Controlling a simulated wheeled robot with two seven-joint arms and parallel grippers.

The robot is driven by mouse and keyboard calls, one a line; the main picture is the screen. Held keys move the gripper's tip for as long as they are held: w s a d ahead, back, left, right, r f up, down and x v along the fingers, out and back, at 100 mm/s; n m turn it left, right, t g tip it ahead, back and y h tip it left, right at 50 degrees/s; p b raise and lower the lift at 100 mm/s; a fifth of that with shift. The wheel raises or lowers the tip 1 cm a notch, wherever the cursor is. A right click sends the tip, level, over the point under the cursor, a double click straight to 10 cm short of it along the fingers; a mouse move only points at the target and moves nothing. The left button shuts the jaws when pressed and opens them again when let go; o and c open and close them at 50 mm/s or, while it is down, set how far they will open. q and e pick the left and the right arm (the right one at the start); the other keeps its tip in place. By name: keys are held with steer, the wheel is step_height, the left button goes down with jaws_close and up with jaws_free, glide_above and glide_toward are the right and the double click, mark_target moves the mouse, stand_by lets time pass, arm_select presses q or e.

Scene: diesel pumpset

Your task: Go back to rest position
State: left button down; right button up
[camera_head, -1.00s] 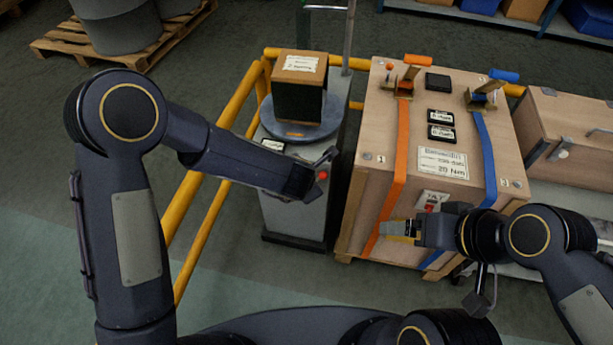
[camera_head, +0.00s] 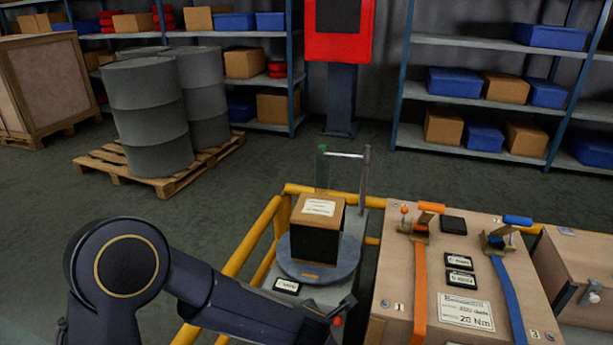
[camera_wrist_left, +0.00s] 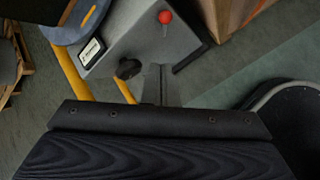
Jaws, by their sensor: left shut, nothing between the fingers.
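My left arm comes in from the left in the head view. My left gripper (camera_head: 340,307) is over the front of a grey stand (camera_head: 330,293), close to a small red knob (camera_head: 337,321). In the left wrist view the gripper's fingers (camera_wrist_left: 160,85) are together with nothing between them, and the red knob (camera_wrist_left: 165,17) shows beyond the tips. My right arm and gripper are outside both current views.
The stand carries a round plate (camera_head: 293,268) with a dark box (camera_head: 315,230), beside a yellow rail (camera_head: 250,243). A strapped wooden crate (camera_head: 395,285) stands to the right. Drums (camera_head: 150,110) on a pallet (camera_head: 120,172) and shelves are behind. Open floor lies between.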

arm_select(q)
steer(key=w+a+r+m+t+h+p, duration=0.1)
steer(key=a+r+m+h+p, duration=0.1)
steer(key=r, duration=0.5)
steer(key=w+a+r+m+t+h+p, duration=0.1)
steer(key=a+r+m, duration=0.15)
steer(key=r, duration=0.45)
steer(key=s+a+r+m+h+p, duration=0.1)
steer(key=s+a+r+m+p, duration=0.1)
steer(key=s+a+r+m, duration=0.3)
steer(key=s+a+r+m+h+p, duration=0.1)
steer(key=s+a+r+m, duration=0.15)
steer(key=r, duration=0.35)
steer(key=s+a+r+m+g+y+p, duration=0.1)
steer(key=s+a+m+g+y+p, duration=0.2)
steer(key=s+a+m, duration=0.6)
steer(key=s+a+p, duration=0.1)
steer(key=s+a, duration=0.2)
steer(key=s, duration=0.5)
steer(key=shift+a+p, duration=0.35)
